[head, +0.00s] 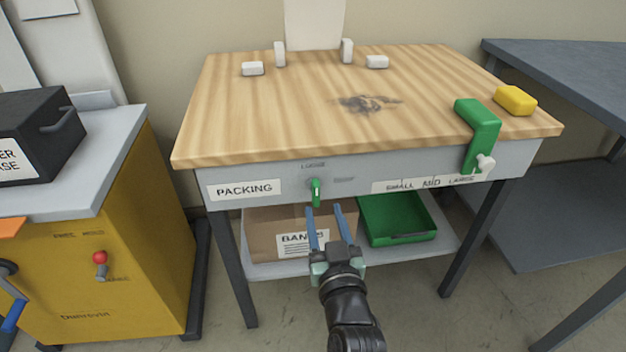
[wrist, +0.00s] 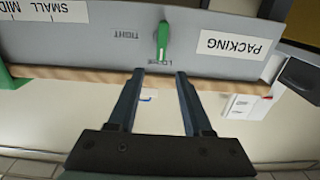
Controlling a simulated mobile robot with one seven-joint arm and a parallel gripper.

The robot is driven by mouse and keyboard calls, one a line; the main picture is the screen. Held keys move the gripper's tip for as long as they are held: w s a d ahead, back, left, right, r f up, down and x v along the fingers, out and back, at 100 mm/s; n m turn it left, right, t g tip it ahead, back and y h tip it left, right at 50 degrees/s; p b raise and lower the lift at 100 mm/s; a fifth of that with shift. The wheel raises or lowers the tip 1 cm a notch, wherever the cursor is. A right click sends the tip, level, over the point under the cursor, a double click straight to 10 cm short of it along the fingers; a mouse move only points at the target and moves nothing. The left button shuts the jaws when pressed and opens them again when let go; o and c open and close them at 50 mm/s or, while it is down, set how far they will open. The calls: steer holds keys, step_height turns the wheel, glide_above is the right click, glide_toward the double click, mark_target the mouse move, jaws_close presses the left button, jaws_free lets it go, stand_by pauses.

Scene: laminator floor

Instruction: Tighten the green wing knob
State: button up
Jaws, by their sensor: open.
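The green wing knob (head: 316,192) is on the grey front panel (head: 350,168) of the packing table. Its wing stands upright, in line with the "LOOSE" mark above it; the "TIGHT" mark is to its right. The wrist view shows the panel upside down, with the knob (wrist: 163,42) just beyond and roughly centred between my fingertips. My gripper (head: 324,210) is open and empty, its two blue fingers pointing at the panel, slightly below and right of the knob in the head view. In the wrist view, my gripper (wrist: 160,73) appears apart from the knob.
A green clamp-like piece (head: 478,128) with a white knob hangs over the table's right front edge, beside a yellow block (head: 515,101). Below the panel, a shelf holds a cardboard box (head: 270,222) and a green tray (head: 405,238). A yellow cabinet (head: 110,270) stands at left.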

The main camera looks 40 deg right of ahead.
mark_target(317, 188)
steer(key=x, duration=0.9)
steer(key=shift+w+b, duration=0.2)
steer(key=shift+b, duration=0.15)
steer(key=shift+c, duration=0.2)
jaws_close()
